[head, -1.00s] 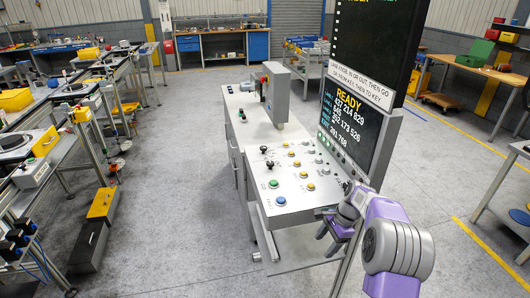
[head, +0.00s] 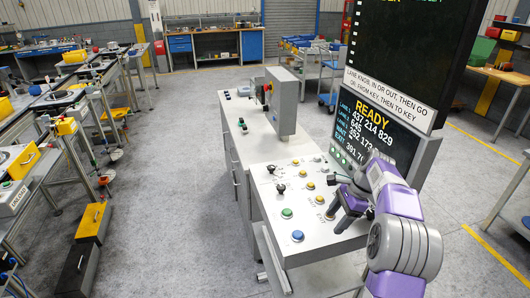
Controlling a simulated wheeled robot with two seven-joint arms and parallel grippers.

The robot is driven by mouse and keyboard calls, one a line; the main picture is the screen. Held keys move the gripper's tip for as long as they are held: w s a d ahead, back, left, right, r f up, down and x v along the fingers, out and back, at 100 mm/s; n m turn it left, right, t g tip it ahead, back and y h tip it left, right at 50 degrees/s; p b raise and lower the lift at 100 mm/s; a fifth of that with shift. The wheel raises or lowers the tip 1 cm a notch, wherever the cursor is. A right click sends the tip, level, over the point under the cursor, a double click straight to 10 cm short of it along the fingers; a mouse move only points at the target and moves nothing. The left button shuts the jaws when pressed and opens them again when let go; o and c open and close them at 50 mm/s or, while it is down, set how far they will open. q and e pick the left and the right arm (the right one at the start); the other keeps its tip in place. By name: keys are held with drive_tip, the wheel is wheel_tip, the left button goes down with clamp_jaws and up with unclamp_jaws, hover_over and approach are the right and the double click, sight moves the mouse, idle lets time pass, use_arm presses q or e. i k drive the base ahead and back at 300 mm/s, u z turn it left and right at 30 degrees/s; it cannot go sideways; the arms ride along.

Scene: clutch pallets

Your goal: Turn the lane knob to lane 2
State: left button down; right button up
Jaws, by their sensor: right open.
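The sloped control panel (head: 262,206) carries two black-topped controls, one farther (head: 271,168) and one nearer (head: 281,187), several yellow buttons, a green button (head: 287,213) and a blue button (head: 298,236). I cannot tell which control is the lane knob; its label is too small to read, and my gripper hides part of the panel's right side. My right gripper (head: 336,212) is open over the panel's right part, right of the green button. Whether it touches anything is unclear. My left gripper is out of view.
A display (head: 372,136) reading READY stands behind the panel's right side, under a sign (head: 390,88) mentioning the lane knob. A grey box (head: 282,103) with a red switch stands on the cabinet beyond. Floor left of the cabinet is clear.

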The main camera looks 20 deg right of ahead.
sight(271, 168)
drive_tip(key=i, duration=1.35)
